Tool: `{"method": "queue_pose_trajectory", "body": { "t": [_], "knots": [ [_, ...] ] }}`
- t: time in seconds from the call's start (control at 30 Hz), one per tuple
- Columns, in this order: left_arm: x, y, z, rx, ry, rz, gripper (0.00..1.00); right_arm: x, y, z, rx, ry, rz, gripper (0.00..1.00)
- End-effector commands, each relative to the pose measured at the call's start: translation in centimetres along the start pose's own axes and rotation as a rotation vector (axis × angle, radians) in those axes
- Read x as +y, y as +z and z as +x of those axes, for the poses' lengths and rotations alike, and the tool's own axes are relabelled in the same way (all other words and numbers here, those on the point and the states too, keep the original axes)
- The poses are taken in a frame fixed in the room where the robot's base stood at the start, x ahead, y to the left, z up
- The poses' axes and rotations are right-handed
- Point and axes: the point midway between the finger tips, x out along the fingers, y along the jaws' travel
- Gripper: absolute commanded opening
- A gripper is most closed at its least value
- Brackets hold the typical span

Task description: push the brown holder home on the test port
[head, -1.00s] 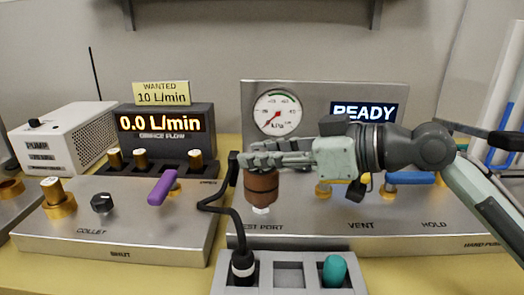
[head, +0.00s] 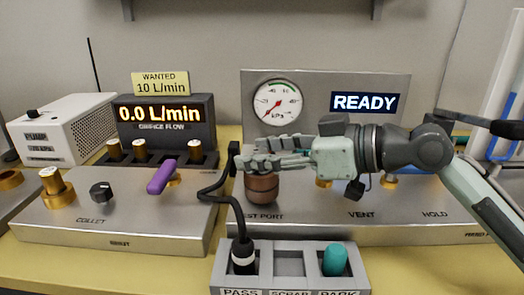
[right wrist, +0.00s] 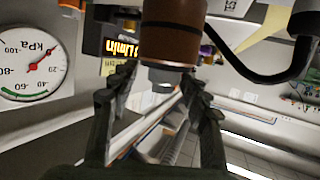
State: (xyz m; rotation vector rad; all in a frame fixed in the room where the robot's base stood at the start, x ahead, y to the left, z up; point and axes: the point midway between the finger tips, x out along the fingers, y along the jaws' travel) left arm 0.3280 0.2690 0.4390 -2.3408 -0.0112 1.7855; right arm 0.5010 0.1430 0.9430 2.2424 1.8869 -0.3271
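The brown holder (head: 262,189) is a short, upright cylinder at the test port, just above the TEST PORT label on the metal panel (head: 305,229). My right gripper (head: 248,161) reaches in from the right at the holder's top. Its fingers are shut on the holder. In the right wrist view the holder (right wrist: 173,35) and its pale grey end (right wrist: 165,77) show between the two fingers (right wrist: 160,80). The holder's lower tip and the port itself are hidden, so I cannot tell whether it is fully seated. My left gripper is out of view.
A black cable runs beside the holder to a black plug (head: 243,257) in the PASS slot of the grey tray (head: 290,246). A teal piece (head: 335,260) stands in the right slot. The pressure gauge (head: 276,105) and READY display (head: 364,103) stand behind. A purple handle (head: 161,178) is left.

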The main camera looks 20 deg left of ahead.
Motion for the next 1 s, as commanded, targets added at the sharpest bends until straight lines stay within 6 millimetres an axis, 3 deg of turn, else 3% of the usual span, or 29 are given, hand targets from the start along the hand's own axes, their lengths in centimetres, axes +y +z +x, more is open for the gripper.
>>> {"method": "queue_pose_trajectory", "body": {
  "t": [0.37, 0.47, 0.8, 1.0],
  "knots": [
    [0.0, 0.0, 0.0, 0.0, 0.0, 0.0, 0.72, 0.1, 0.1, -0.5, -0.003, 0.001, 0.001, 0.51],
    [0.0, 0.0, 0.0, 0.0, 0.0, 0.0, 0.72, 0.1, 0.2, -1.8, -0.004, 0.003, 0.001, 0.51],
    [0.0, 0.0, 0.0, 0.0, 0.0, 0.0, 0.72, 0.1, 0.1, -8.9, -0.002, 0.003, 0.001, 0.51],
    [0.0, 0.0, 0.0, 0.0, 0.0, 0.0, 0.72, 0.0, 0.1, -11.4, -0.002, 0.001, 0.001, 0.51]
  ]
}}
